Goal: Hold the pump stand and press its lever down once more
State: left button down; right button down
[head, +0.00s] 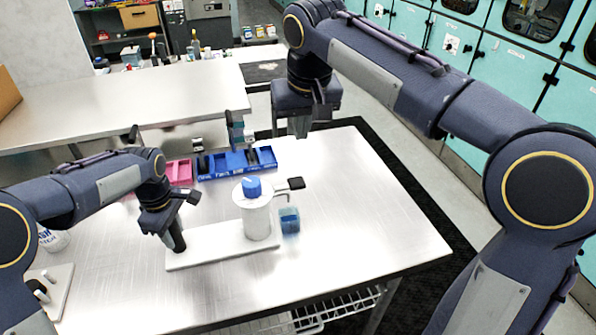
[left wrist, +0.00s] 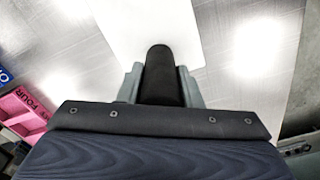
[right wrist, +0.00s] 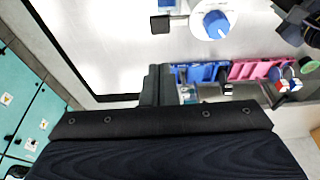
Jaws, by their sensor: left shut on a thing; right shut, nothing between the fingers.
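The pump stand has a white base plate (head: 215,250), a white cylinder (head: 257,216) with a blue knob (head: 252,187), and a black lever pad (head: 296,183) sticking out to the right. The knob (right wrist: 216,24) and lever pad (right wrist: 160,24) also show in the right wrist view. A black upright grip (head: 179,241) stands at the plate's left end. My left gripper (left wrist: 160,82) is shut on this grip. My right gripper (head: 300,126) is shut and empty, raised behind and apart from the lever; its fingers (right wrist: 155,86) show in the right wrist view.
A small clear container with blue contents (head: 289,221) stands right of the cylinder. A blue tray (head: 237,165) and a pink tray (head: 180,172) lie behind the stand. A white cup (head: 53,240) and a white board (head: 54,288) are at the left. The table's right side is clear.

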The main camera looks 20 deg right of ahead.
aim_at(297, 180)
jog(key=x, duration=0.9)
jog(key=s+x, duration=0.1)
jog(key=x, duration=0.3)
jog(key=shift+f, duration=0.5)
